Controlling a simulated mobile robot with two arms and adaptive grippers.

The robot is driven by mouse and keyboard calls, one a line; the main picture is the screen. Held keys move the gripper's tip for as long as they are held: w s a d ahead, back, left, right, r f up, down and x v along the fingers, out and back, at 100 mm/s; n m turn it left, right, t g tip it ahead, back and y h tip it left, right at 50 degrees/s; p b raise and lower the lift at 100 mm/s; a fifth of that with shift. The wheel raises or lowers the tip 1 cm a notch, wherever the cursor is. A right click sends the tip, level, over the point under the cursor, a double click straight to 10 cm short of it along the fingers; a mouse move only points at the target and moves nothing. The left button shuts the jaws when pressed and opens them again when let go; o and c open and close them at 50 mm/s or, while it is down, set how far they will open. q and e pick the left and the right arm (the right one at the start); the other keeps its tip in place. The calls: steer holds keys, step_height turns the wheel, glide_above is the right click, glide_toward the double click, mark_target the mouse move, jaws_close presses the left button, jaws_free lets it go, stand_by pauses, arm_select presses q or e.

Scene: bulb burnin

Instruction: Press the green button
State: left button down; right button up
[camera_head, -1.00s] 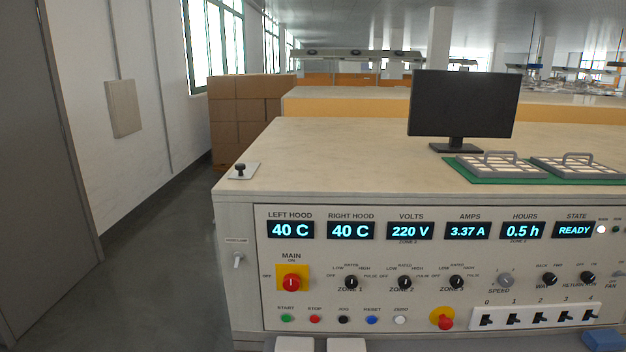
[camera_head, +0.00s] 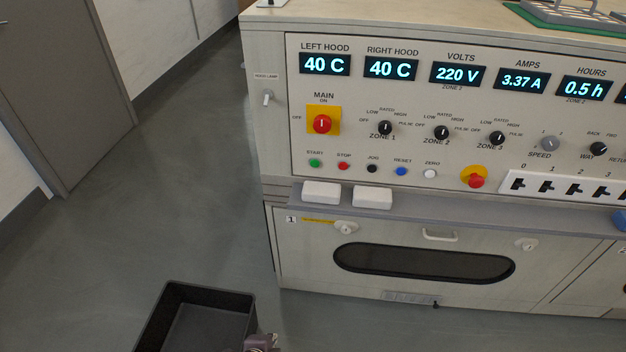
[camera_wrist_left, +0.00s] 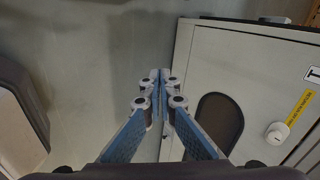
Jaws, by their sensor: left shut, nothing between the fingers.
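The green button (camera_head: 314,163) sits under the START label at the left end of the button row on the panel, with the red STOP button (camera_head: 343,166) to its right. Nothing covers it. My left gripper shows in the left wrist view (camera_wrist_left: 161,78) with its two blue fingers together and nothing between them. It hangs low, over the floor beside the cabinet's lower front. In the head view only a small part of my left arm (camera_head: 262,342) shows at the bottom edge, well below the button. My right gripper is not in view.
A grey ledge with two white blocks (camera_head: 321,192) juts out below the buttons. The red main switch (camera_head: 322,124) is above them, and a red knob on yellow (camera_head: 474,177) is to the right. A black bin (camera_head: 187,300) stands on the floor. The floor to the left is clear.

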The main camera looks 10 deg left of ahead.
mark_target(315, 164)
arm_select(q)
steer(key=w+d+r+m+t+b, duration=0.25)
steer(key=w+r+m, duration=0.25)
steer(key=w+r, duration=0.3)
steer(key=w+d+r+m+t+b, duration=0.25)
steer(key=w+r+m, duration=0.4)
steer(key=r, duration=0.35)
steer(key=w+d+r+m+t+b, duration=0.1)
steer(key=r+m, duration=0.3)
steer(key=r, duration=0.6)
steer(key=w+d+r+m+t+b, duration=0.2)
steer(key=r+m+t, duration=0.2)
steer(key=r, duration=0.6)
steer(key=shift+r+h, duration=0.3)
steer(key=shift+r, duration=0.05)
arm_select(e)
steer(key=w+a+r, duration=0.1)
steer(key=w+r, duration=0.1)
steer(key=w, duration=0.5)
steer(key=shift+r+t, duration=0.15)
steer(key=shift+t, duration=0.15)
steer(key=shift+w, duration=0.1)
